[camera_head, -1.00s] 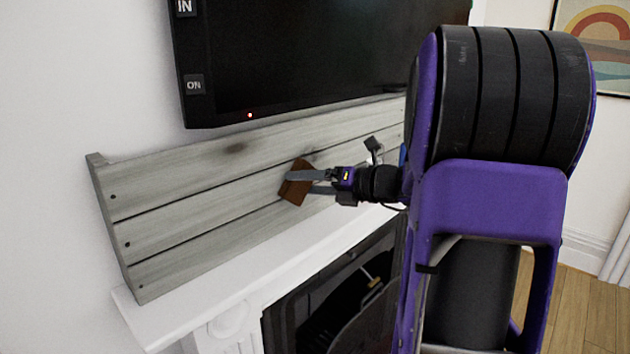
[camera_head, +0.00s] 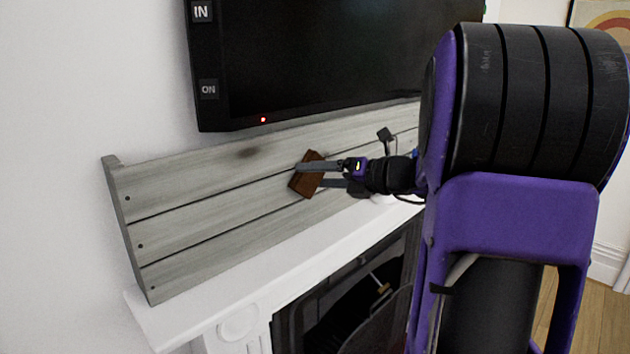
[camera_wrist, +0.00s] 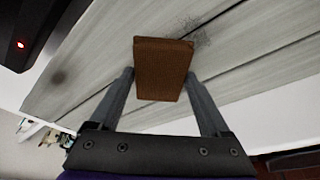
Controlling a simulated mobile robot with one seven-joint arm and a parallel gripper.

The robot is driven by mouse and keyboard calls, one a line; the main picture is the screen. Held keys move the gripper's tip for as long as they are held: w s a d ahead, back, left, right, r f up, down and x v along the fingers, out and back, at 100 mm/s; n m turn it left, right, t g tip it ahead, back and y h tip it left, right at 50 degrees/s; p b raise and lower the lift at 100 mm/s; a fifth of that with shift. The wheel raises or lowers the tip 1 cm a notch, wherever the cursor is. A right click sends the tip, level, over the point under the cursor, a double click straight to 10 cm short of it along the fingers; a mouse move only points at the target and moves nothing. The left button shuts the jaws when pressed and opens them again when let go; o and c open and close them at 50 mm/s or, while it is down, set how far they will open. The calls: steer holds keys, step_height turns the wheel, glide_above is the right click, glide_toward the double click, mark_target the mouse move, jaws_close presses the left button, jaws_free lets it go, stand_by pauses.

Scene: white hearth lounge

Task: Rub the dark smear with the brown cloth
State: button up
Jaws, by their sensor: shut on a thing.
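The brown cloth (camera_head: 306,178) is a thick, block-like pad. My gripper (camera_head: 309,175) is shut on it and holds it at the grey plank board; I cannot tell whether it touches. In the wrist view the cloth (camera_wrist: 162,70) sits between the fingers. A speckled dark smear (camera_wrist: 197,36) shows on the planks right beside the cloth's upper right corner, partly hidden by it; I cannot make it out in the head view. A separate soft, round dark spot (camera_head: 248,153) lies on the top plank left of the cloth, also in the wrist view (camera_wrist: 58,77).
The grey plank board (camera_head: 185,215) stands on the white mantel shelf (camera_head: 235,285). A black screen (camera_head: 320,60) hangs close above it. The dark fireplace opening (camera_head: 330,300) is below. The board's left part is clear.

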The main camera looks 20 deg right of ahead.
steer(key=shift+w+d, duration=1.6)
steer(key=shift+d, duration=3)
steer(key=shift+s+a, duration=0.6)
steer(key=shift+a, duration=1.15)
steer(key=shift+s+a, duration=0.6)
steer(key=shift+a, duration=1.2)
steer(key=shift+s+a, duration=0.6)
steer(key=shift+a, duration=1.15)
steer(key=s+d, duration=0.2)
steer(key=s, duration=0.3)
steer(key=shift+s, duration=0.3)
steer(key=shift+s+d, duration=0.1)
steer(key=shift+d, duration=0.05)
steer(key=shift+s+d, duration=0.25)
steer(key=shift+s, duration=0.45)
steer(key=shift+s+d, duration=0.2)
steer(key=shift+s, duration=0.45)
steer(key=shift+f, duration=0.1)
